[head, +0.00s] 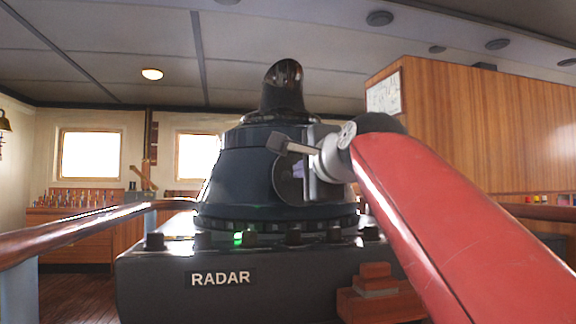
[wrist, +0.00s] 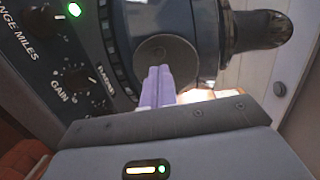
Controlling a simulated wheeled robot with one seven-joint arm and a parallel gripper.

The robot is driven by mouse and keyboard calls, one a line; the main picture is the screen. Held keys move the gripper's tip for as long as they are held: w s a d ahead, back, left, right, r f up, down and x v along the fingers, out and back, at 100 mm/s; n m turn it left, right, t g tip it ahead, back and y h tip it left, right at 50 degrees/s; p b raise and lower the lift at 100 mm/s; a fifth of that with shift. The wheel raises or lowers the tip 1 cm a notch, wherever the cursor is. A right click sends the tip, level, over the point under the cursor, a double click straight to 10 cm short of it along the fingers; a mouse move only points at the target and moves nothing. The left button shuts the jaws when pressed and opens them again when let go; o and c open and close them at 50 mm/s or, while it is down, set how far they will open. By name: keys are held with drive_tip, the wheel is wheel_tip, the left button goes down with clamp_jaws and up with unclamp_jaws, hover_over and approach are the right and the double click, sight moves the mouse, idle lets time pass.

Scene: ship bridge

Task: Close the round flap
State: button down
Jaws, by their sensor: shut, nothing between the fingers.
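The round flap (head: 287,179) is a dark disc on the side of the blue-black radar housing (head: 235,178). My gripper (head: 306,188) is in front of its right part and hides some of it. In the wrist view the flap (wrist: 170,47) shows as a grey-brown disc beside the housing. The two purple fingers of my gripper (wrist: 157,72) are together, with nothing between them, and their tips overlap the lower part of the disc. I cannot tell whether they touch it, or how far the flap stands from the housing.
The radar base (head: 220,278) carries several knobs along its top edge. A dark hood (head: 284,92) rises from the housing. A wooden rail (head: 90,233) runs on the left, and a wooden cabinet (head: 490,130) stands at the right. A wooden step-like block (head: 378,298) is at the base's front.

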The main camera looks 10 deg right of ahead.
sight(285, 173)
drive_tip(key=shift+w+a+f, duration=0.1)
drive_tip(key=shift+w+a, duration=0.1)
drive_tip(key=shift+w, duration=1.15)
drive_tip(key=shift+w+a+f, duration=0.1)
drive_tip(key=shift+w+a, duration=0.05)
drive_tip(key=shift+w, duration=1.15)
drive_tip(key=shift+w+p, duration=0.1)
drive_tip(key=shift+p, duration=0.3)
drive_tip(key=shift+w+a+r+p, duration=0.15)
drive_tip(key=shift+w+a+p, duration=0.1)
drive_tip(key=shift+p, duration=0.1)
drive_tip(key=shift+w+a+p, duration=0.35)
drive_tip(key=shift+w+p, duration=0.3)
drive_tip(key=shift+p, duration=0.05)
drive_tip(key=shift+s, duration=0.1)
